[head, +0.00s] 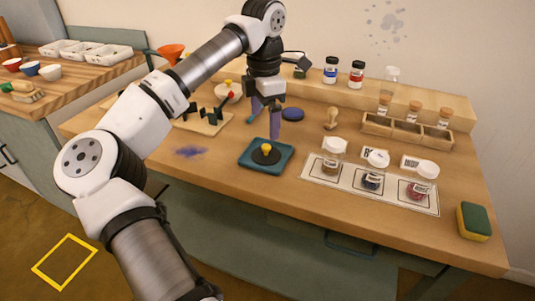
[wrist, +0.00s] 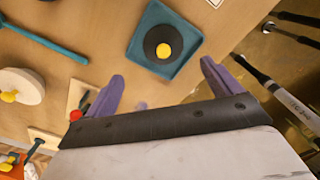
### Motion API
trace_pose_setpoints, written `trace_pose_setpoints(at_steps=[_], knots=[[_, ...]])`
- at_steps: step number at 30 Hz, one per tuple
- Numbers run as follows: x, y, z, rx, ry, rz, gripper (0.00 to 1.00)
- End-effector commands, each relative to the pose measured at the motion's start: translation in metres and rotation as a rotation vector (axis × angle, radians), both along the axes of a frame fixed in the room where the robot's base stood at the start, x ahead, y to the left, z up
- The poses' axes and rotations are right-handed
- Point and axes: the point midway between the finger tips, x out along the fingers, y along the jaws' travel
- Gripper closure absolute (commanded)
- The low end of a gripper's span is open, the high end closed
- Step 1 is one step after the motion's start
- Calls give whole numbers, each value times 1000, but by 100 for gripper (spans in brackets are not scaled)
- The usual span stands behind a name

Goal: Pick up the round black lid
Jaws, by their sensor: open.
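The round black lid (head: 266,154) with a yellow knob lies on a teal square tray (head: 246,161) near the table's middle. The lid also shows in the wrist view (wrist: 154,45), on the teal tray (wrist: 138,54), beyond my fingertips. My gripper (head: 264,122) points down above the table, just behind the tray in the head view. In the wrist view my gripper (wrist: 162,72) has its two purple fingers wide apart with nothing between them. The fingers are apart from the lid.
A white mat (head: 333,188) with several labelled jars lies right of the tray. A wooden stamp (head: 331,118) and a dark blue disc (head: 293,114) stand behind. A wooden rack (head: 375,128) holds corked bottles. A sponge (head: 473,221) lies at the right corner. Table in front of the tray is clear.

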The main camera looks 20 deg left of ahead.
Motion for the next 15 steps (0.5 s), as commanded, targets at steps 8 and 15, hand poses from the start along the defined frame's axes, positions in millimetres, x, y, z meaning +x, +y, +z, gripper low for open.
trace_pose_setpoints(at_steps=[8, 15], knots=[[0, -1, -31, -1, 1, 0, 10], [-4, -5, -59, -2, 1, -1, 10]])
